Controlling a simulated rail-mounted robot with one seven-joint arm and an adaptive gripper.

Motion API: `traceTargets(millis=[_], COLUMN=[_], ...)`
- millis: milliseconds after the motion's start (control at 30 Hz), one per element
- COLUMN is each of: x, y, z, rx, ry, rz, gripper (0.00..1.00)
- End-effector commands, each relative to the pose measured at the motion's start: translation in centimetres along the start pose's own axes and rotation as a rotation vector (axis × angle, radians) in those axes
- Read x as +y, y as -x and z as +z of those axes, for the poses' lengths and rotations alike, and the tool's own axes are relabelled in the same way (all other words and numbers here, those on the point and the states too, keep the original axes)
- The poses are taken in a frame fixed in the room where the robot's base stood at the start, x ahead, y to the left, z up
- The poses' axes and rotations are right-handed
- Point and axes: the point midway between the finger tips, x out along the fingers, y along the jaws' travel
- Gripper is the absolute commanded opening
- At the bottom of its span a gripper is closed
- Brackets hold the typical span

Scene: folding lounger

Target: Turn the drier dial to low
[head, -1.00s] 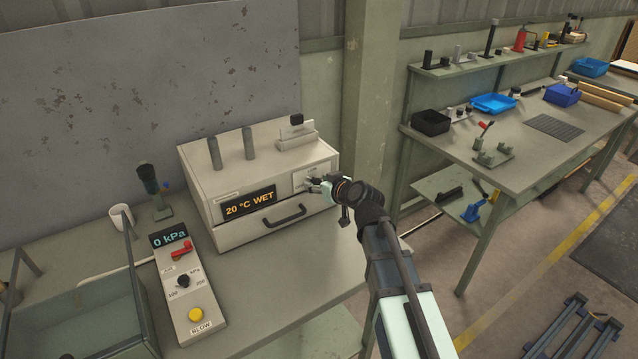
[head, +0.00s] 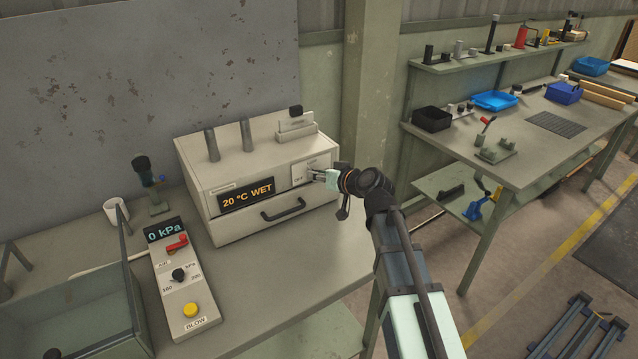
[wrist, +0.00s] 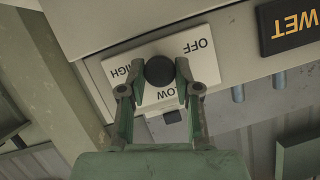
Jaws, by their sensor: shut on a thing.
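The drier (head: 240,235) is a beige box on the bench, with a front display (head: 247,195) reading "20 °C WET". Its white dial plate (head: 301,172) is at the upper right of the front; "OFF" is legible there. In the wrist view, the round black dial (wrist: 159,70) sits on the plate, which appears upside down with the words OFF, LOW and HIGH around the dial. My gripper (wrist: 160,76) is shut on the dial, one finger on each side. In the head view my gripper (head: 316,175) covers the dial. I cannot tell which word the dial points to.
Below the display is a black drawer handle (head: 283,209). A control box (head: 184,290) with a "0 kPa" display, red lever and yellow button stands left of the drier. A glass-sided tank (head: 75,315) is at the front left. A second bench (head: 520,160) stands at right.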

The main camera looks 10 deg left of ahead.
Motion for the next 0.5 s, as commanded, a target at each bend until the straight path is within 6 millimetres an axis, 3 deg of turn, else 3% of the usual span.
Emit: traceTargets(millis=[500], x=[0.55], y=[-0.21], z=[0.26], rx=[0.001], ry=[-0.395], rz=[-0.163], gripper=[0.0])
